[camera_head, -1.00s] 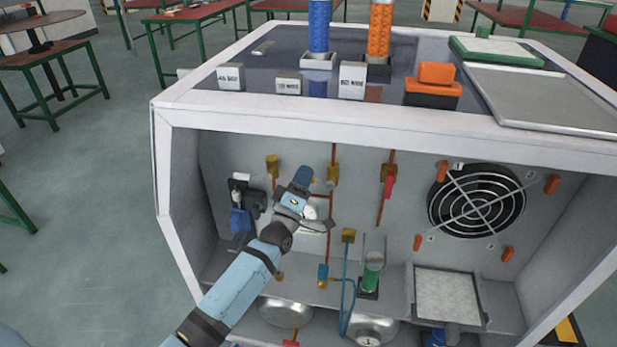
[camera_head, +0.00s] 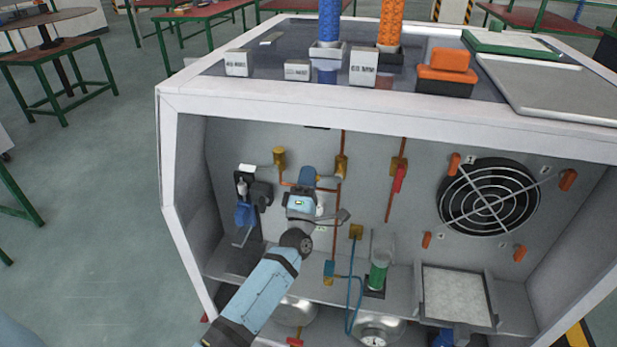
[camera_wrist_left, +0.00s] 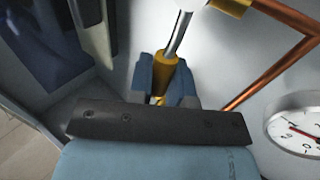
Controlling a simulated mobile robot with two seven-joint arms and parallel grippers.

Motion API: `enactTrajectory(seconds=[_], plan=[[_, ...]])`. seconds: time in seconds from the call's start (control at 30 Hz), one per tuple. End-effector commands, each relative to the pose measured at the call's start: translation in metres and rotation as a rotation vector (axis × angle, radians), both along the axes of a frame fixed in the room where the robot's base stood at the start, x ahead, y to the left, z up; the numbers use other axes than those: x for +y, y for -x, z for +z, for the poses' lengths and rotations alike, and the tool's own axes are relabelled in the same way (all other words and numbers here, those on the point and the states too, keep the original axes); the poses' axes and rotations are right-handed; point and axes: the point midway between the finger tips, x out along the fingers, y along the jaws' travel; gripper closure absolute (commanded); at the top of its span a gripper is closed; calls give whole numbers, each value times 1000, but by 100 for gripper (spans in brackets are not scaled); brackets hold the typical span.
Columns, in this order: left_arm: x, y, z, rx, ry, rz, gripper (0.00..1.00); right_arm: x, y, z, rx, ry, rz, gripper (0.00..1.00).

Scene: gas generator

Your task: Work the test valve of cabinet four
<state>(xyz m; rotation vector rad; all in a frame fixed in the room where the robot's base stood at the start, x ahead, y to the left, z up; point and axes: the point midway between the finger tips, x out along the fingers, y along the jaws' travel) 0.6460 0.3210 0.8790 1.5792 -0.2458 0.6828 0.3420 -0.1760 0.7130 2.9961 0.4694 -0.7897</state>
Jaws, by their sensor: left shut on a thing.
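The open-front cabinet (camera_head: 330,105) stands before me, with copper pipes and brass valves on its back panel. My left gripper (camera_head: 308,178) is inside it, in front of the pipework left of centre. In the left wrist view its blue fingers (camera_wrist_left: 164,88) are shut on a brass-coloured fitting (camera_wrist_left: 170,75) with a silver rod (camera_wrist_left: 178,35) rising from it. The head view hides this grip behind the gripper body, and I cannot tell from a label whether it is the test valve. A brass valve (camera_head: 279,158) is up and left; a red-handled valve (camera_head: 399,178) is to the right.
A gauge (camera_wrist_left: 297,130) is close by at right in the left wrist view. A green-filled cylinder (camera_head: 379,272), a blue tube (camera_head: 351,300) and a blue-and-black device (camera_head: 246,212) are around my arm. A fan grille (camera_head: 490,198) is at right.

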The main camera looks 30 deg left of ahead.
Motion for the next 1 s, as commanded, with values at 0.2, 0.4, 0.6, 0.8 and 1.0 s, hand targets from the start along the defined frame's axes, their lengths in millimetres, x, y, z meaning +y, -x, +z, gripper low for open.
enactTrajectory(seconds=[0.2,0.4,0.6,0.8,1.0], plan=[[0,0,0,-1,4,-1,100,0,0,0,0,0,0,57],[0,0,0,-1,3,-1,57,0,0,0,0,0,0,57],[0,1,-1,0,2,-1,57,0,0,0,0,0,0,57],[-5,17,-12,3,1,-1,57,0,0,0,0,1,0,57],[-16,53,-38,4,2,-2,57,-1,0,0,1,2,-1,57]])
